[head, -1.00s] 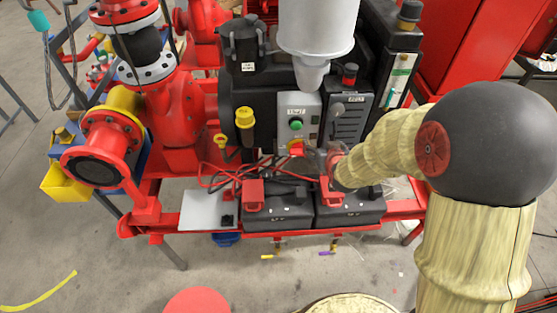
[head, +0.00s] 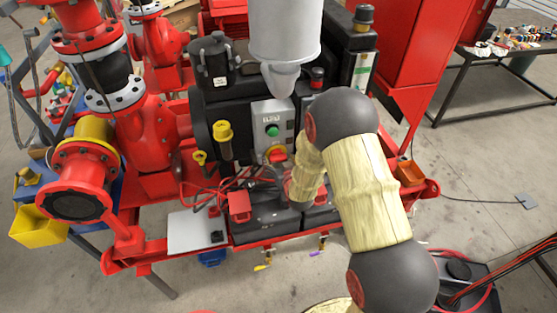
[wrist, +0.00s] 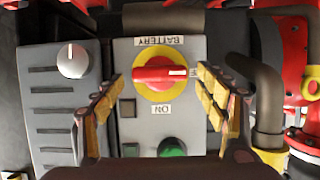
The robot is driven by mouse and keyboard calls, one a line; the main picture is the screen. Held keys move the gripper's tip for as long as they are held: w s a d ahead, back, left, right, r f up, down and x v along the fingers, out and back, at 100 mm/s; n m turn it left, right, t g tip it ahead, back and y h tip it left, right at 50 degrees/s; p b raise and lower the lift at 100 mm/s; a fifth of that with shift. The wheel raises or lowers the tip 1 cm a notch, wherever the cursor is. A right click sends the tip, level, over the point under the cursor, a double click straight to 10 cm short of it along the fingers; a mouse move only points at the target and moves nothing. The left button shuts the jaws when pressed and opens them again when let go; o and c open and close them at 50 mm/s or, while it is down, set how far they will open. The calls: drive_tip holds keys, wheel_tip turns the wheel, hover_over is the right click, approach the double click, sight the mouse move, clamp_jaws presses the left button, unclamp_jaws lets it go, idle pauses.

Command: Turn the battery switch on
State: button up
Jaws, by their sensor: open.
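The battery switch (wrist: 158,73) is a red handle on a yellow disc, on a grey panel (wrist: 135,132) lettered BATTERY and ON, upside down in the wrist view. The handle lies level there, its white-marked end pointing right toward a partly hidden label showing an F. The switch also shows in the head view (head: 277,155). My gripper (wrist: 161,88) is open, with one padded finger on each side of the switch. Both fingers look apart from the handle.
A green button (wrist: 172,148) sits on the same panel. A grey vented box with a knob (wrist: 72,61) is at left, a dark bent pipe (wrist: 268,95) at right. Batteries (head: 262,222) with red cables lie below the panel. A table (head: 500,55) stands far right.

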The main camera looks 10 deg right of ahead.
drive_tip(key=shift+w+f, duration=0.2)
drive_tip(key=shift+w, duration=0.2)
drive_tip(key=c, duration=1.1)
drive_tip(key=shift+c, duration=0.3)
